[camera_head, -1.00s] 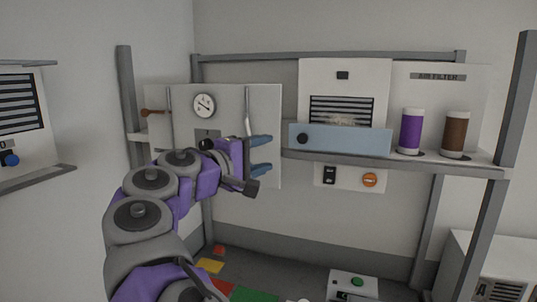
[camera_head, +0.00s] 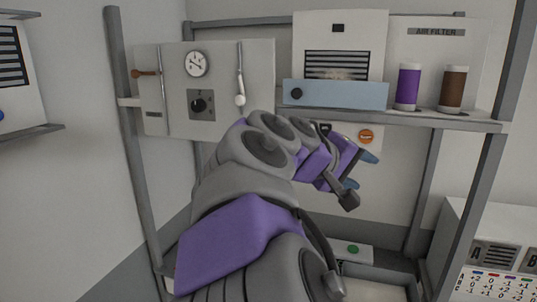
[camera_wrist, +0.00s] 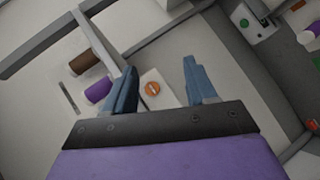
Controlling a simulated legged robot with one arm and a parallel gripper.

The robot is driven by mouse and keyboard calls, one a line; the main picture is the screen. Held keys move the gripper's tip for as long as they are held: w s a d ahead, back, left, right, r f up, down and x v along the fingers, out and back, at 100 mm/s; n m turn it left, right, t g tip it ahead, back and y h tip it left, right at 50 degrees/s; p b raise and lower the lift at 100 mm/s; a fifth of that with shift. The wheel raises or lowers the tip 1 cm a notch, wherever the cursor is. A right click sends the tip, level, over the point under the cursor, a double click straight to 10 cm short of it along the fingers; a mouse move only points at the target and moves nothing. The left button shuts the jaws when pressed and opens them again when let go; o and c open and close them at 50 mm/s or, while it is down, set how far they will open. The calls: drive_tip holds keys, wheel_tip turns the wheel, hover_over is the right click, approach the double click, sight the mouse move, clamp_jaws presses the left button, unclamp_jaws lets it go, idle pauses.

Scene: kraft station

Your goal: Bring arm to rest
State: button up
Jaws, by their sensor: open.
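My gripper (camera_head: 366,170) is at the end of my folded purple and grey arm, in front of the shelf frame and below the light-blue panel. In the wrist view its two blue fingers (camera_wrist: 160,88) are spread apart with nothing between them. Behind them shows a white plate with an orange knob (camera_wrist: 152,88). My arm hides part of the shelf and of the lower area in the head view.
A panel with a gauge (camera_head: 197,64) and a black dial stands left on the shelf (camera_head: 440,119). A purple cylinder (camera_head: 408,86) and a brown cylinder (camera_head: 452,88) stand right. A box with a green button (camera_head: 352,249) is below. Grey posts (camera_head: 136,150) flank the shelf.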

drive_tip(key=s+d+f+m+g+y+b, duration=0.25)
drive_tip(key=s+f, duration=0.35)
drive_tip(key=f, duration=0.4)
drive_tip(key=s+d+f+m+g+y+b, duration=0.1)
drive_tip(key=s+d+f+y+b, duration=0.15)
drive_tip(key=s+f, duration=0.55)
drive_tip(key=s+a+f+g+y+b, duration=0.2)
drive_tip(key=s+a+f+y+b, duration=0.1)
drive_tip(key=s+f, duration=0.7)
drive_tip(key=s+a+f+g+y+b, duration=0.3)
drive_tip(key=s+a+f, duration=0.3)
drive_tip(key=f, duration=1.1)
drive_tip(key=s+b, duration=0.1)
drive_tip(key=s, duration=0.2)
drive_tip(key=shift+s+f+g, duration=0.3)
drive_tip(key=shift+s+g, duration=0.05)
drive_tip(key=shift+s, duration=0.05)
